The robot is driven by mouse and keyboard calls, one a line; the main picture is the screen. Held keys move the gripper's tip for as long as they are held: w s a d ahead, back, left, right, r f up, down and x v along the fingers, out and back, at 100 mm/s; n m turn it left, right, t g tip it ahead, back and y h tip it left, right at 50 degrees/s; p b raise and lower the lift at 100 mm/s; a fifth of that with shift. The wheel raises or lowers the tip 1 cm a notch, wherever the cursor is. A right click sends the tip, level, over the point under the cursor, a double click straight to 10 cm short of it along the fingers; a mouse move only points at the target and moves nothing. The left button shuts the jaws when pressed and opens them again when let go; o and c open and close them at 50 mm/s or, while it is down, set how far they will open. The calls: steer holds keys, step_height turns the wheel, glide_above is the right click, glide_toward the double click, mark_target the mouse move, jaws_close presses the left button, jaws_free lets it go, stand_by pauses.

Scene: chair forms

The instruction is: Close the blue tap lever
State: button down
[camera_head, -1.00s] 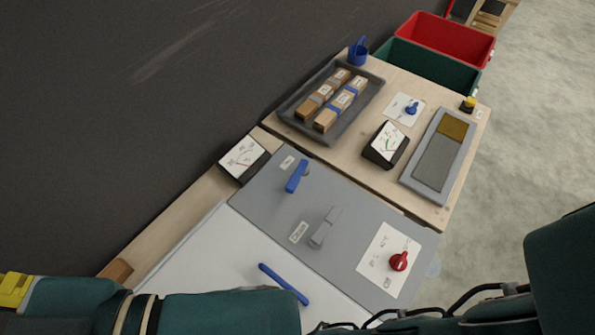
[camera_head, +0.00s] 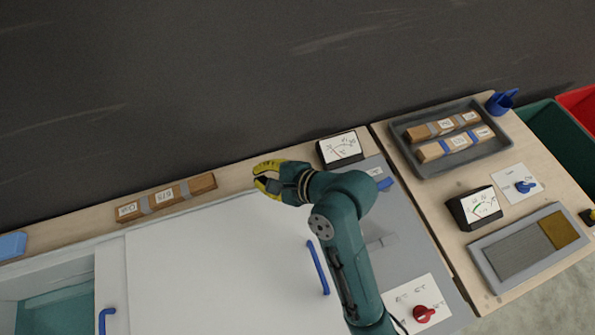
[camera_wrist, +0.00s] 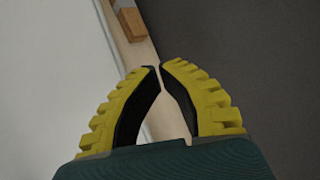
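The blue tap lever (camera_head: 385,184) sits on the grey panel (camera_head: 408,210) at the back right of the white surface. Only its right end shows in the head view, because my arm covers the rest. My gripper (camera_head: 258,175) hangs to the left of it, above the back edge of the white surface and well apart from the lever. In the wrist view my gripper (camera_wrist: 160,67) has its yellow fingertips close together with a narrow gap and nothing between them. The lever is not in the wrist view.
A grey lever (camera_head: 381,242) and a red knob (camera_head: 424,313) share the panel. A meter (camera_head: 340,149) stands behind the blue lever. A blue handle (camera_head: 318,267) is on the white surface (camera_head: 200,265). A wooden block (camera_head: 166,197) lies on the back ledge.

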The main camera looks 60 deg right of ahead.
steer(key=s+d+f+m+g+p, duration=0.1)
steer(key=s+d+f+m+p, duration=0.15)
steer(key=s+d+m, duration=0.4)
steer(key=m+g+h+p, duration=0.3)
steer(key=m+h+p, duration=0.1)
steer(key=m+p, duration=0.5)
glide_toward(373, 210)
steer(key=w+f+b, duration=0.1)
steer(key=w+d+f+m+b, duration=0.1)
steer(key=b, duration=0.1)
steer(key=shift+w+f, duration=0.35)
steer(key=shift+h, duration=0.3)
steer(key=w+d, duration=0.1)
steer(key=w, duration=0.1)
steer(key=w+d, duration=0.1)
steer(key=shift+w+d+f, duration=0.15)
steer(key=shift+w+d, duration=0.05)
steer(key=shift+w, duration=0.2)
